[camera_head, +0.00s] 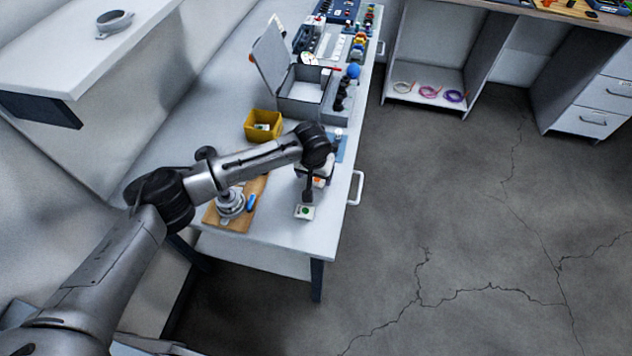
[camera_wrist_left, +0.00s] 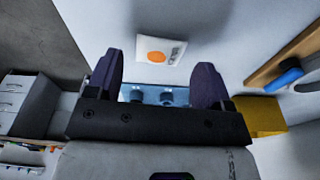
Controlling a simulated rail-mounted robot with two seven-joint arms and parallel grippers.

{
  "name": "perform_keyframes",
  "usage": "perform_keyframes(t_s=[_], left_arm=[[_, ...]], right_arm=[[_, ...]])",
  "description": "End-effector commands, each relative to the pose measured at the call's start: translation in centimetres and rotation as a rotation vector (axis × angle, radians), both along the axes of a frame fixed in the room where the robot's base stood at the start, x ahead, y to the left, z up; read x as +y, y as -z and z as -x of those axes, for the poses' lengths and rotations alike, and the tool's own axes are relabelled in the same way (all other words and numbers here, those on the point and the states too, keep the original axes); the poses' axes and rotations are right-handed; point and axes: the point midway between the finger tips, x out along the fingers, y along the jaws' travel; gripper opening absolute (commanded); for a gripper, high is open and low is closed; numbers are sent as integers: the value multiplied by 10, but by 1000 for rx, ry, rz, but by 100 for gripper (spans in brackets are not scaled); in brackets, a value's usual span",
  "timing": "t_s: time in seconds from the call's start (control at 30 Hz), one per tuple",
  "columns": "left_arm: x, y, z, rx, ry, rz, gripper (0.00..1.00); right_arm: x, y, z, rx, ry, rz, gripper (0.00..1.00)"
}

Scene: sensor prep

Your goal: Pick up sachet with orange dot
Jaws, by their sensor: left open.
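The sachet with the orange dot is a small white square packet. It lies on the white bench (camera_head: 296,235), partly hidden by my gripper in the head view, where its orange dot (camera_head: 318,181) shows. In the left wrist view the sachet (camera_wrist_left: 172,49) lies flat, just past and between the fingertips. My left gripper (camera_head: 314,188) is open and empty, pointing down over the bench; its two dark fingers show apart in the left wrist view (camera_wrist_left: 158,66). A sachet with a green dot (camera_head: 305,212) lies close by, nearer the bench's front edge. My right gripper is not in view.
A wooden board (camera_head: 246,217) with a metal fixture (camera_head: 230,205) and a blue object (camera_head: 252,201) is left of the gripper. A yellow bin (camera_head: 262,119) and an open grey case (camera_head: 301,91) stand farther back. A blue mat (camera_head: 341,151) lies behind the gripper.

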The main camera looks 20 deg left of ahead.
Motion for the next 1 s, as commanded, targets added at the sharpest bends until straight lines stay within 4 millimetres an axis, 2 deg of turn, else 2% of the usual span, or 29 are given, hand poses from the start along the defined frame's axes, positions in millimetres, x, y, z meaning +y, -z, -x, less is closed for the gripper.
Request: perform_keyframes(t_s=[0.03, 0.2, 0.5, 1.0], left_arm=[[0, 9, -1, 0, 0, -1, 74], [0, 20, -3, 0, 1, 1, 74], [0, 22, -4, -1, 1, 1, 74], [0, 21, -3, -1, 1, 1, 26]], right_arm=[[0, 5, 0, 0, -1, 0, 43], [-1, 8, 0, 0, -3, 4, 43], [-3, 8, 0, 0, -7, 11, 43], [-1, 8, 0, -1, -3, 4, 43]])
